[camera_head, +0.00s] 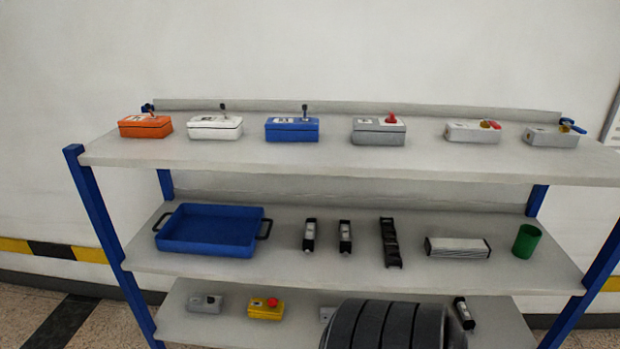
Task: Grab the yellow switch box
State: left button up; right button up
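The yellow switch box (262,312) sits on the bottom shelf of the rack, left of the middle. It is a small box with a red button on top. A small grey switch box (204,304) stands to its left, with a gap between them. Neither of my grippers shows in the head view. A dark ridged shape close to the camera hides part of the bottom shelf, right of the yellow box; I cannot tell what it is.
The bottom shelf (185,328) lies under a middle shelf with a blue tray (210,230), black and silver parts and a green cup (527,241). The top shelf (300,158) holds several switch boxes. Blue posts (105,215) stand at the rack's sides.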

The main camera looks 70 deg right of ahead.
aim_at(258, 307)
jog(key=z, duration=1.8)
